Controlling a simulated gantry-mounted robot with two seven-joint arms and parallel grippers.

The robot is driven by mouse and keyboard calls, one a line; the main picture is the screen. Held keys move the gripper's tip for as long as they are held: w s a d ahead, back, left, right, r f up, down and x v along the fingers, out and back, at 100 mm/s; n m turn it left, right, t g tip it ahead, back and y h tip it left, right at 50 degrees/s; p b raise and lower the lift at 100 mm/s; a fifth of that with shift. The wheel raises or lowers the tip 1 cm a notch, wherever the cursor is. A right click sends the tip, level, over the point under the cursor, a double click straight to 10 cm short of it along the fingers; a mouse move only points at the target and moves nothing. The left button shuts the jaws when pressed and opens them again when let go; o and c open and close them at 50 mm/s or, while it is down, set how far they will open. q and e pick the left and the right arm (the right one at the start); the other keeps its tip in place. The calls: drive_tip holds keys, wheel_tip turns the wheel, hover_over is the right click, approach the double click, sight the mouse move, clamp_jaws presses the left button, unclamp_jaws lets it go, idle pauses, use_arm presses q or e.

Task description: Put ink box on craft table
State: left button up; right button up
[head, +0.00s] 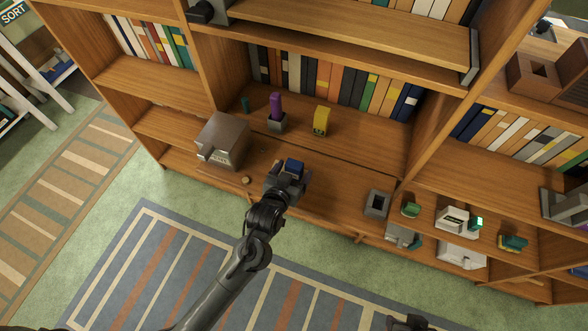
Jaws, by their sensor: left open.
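My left gripper (287,180) is open above the middle wooden worktop (330,203) of the shelf unit, presumably the craft table. A small dark blue box (293,167) shows at its fingertips; it may be the ink box, but no label is readable. Whether the fingers touch it or stand around it cannot be told, and the gripper hides its near side. At the bottom edge, a dark part of what looks like my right gripper (408,322) shows, mostly cut off; its jaws cannot be made out.
A grey-brown metal box (222,141) stands left on the worktop. Behind are a purple item in a grey holder (277,122) and a yellow item (321,121). A grey square holder (376,204) stands to the right, near several small devices. Book rows and uprights bound the space.

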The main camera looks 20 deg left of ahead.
sight(296, 165)
use_arm(q)
drive_tip(key=shift+a+x, duration=0.2)
drive_tip(key=shift+x, duration=1.8)
drive_tip(key=shift+s, duration=0.1)
drive_tip(key=c, duration=1.1)
drive_tip(key=shift+r, duration=0.1)
